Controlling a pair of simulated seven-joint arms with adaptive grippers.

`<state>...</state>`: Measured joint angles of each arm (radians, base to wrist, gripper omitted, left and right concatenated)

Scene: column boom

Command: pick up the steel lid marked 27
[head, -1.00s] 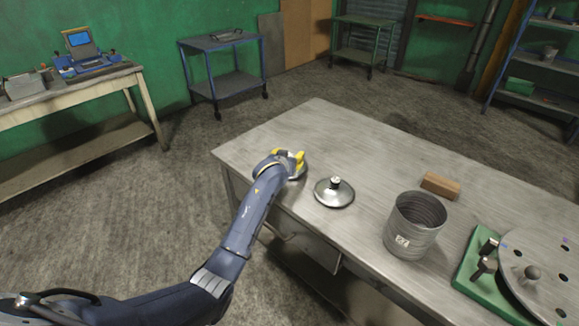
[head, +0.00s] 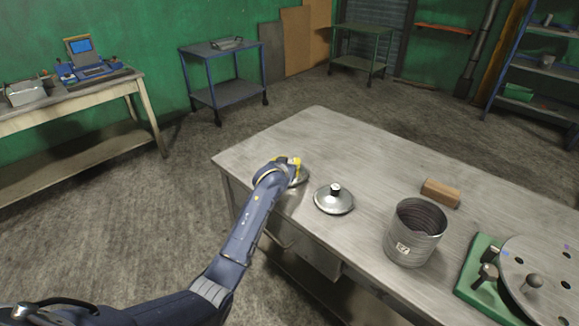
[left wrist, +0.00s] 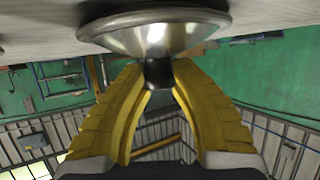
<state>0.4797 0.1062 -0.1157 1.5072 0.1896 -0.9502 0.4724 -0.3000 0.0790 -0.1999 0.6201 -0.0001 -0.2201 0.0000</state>
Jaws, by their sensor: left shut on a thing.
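My left gripper (head: 287,167), with yellow fingers, is at the table's near left part. In the left wrist view its fingers (left wrist: 160,82) are shut on the black knob of a steel lid (left wrist: 155,38). Little of this lid (head: 301,176) shows in the head view, behind the gripper; it is at the tabletop, and I cannot tell whether it touches it. I can read no number on either lid. My right gripper is not in view.
On the table (head: 320,135), a ribbed metal can (head: 413,237) with a small unreadable label, a brown block (head: 440,193) and a green fixture (head: 470,285) with a round holed plate (head: 548,262) stand to the right. The table's back left is clear.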

